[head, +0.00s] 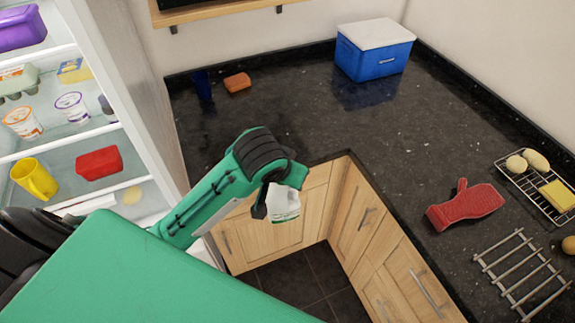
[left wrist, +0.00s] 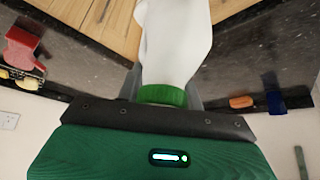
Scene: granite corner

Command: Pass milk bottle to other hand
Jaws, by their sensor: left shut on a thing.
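The milk bottle (head: 283,203) is white with a green label band and hangs below the wrist of my left arm in the head view, in front of the wooden cabinets. In the left wrist view the bottle (left wrist: 172,50) fills the upper middle, with its green cap (left wrist: 162,95) close to the gripper body. My left gripper (head: 270,200) is shut on the bottle; its fingers are mostly hidden by the arm and the bottle. My right gripper is in neither view.
The dark granite counter (head: 290,115) bends around the corner. On it are a blue cooler (head: 372,60), a red mitt (head: 466,205), a metal trivet (head: 520,272), a wire rack (head: 541,185), an orange block (head: 237,82) and a blue cup (head: 202,85). An open fridge (head: 130,90) stands left.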

